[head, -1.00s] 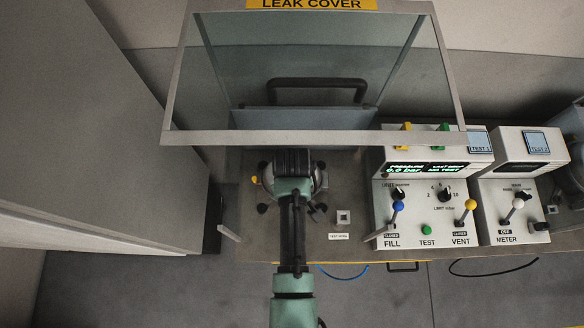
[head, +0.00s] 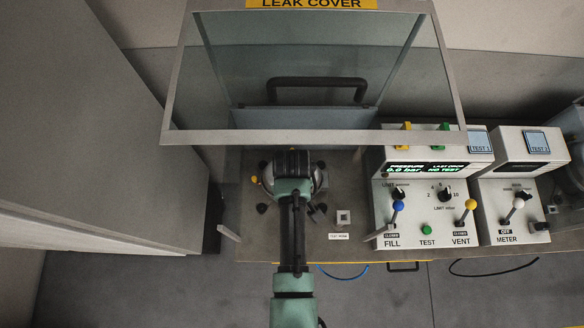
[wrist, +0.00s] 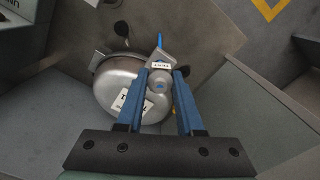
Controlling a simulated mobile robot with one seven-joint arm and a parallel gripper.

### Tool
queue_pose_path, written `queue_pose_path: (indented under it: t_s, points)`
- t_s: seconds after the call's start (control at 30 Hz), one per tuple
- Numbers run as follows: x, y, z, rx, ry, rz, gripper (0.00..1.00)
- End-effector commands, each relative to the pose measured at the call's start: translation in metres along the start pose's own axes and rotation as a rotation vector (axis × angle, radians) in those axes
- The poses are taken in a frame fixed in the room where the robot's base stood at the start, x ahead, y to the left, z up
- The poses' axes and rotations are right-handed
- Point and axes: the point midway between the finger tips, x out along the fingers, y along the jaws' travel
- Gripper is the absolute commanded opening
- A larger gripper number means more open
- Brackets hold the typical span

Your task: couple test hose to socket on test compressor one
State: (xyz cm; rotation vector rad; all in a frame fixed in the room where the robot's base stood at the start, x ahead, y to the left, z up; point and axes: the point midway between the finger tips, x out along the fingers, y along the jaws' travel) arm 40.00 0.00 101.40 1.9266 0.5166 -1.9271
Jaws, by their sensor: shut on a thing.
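Test compressor one (wrist: 118,82) is a rounded silver housing with a white label, on the grey bench in the wrist view. In the head view only parts of its silver rim (head: 320,178) show around my arm. My gripper (wrist: 164,78) has blue fingers closed on the grey end fitting of the test hose (wrist: 162,65), which carries a small white label. A short blue piece of the hose (wrist: 160,40) shows beyond it. The fitting is over or against the housing's right side; I cannot tell if they touch. The socket is hidden behind the fitting and fingers.
The clear leak cover (head: 300,137) stands raised behind the compressor. A test panel (head: 425,215) with FILL and VENT levers and a meter unit (head: 512,212) stand to the right. A small square block labelled as a park (head: 343,217) sits on the bench. A large grey panel (head: 90,130) borders the left.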

Motion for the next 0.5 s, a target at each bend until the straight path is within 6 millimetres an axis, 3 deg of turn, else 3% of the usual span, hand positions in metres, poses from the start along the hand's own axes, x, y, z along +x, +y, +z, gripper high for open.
queue_pose_path:
  t_s: [0.5]
  points:
    - [0.014, 0.0, 0.0, 0.0, 0.001, 0.001, 0.0]
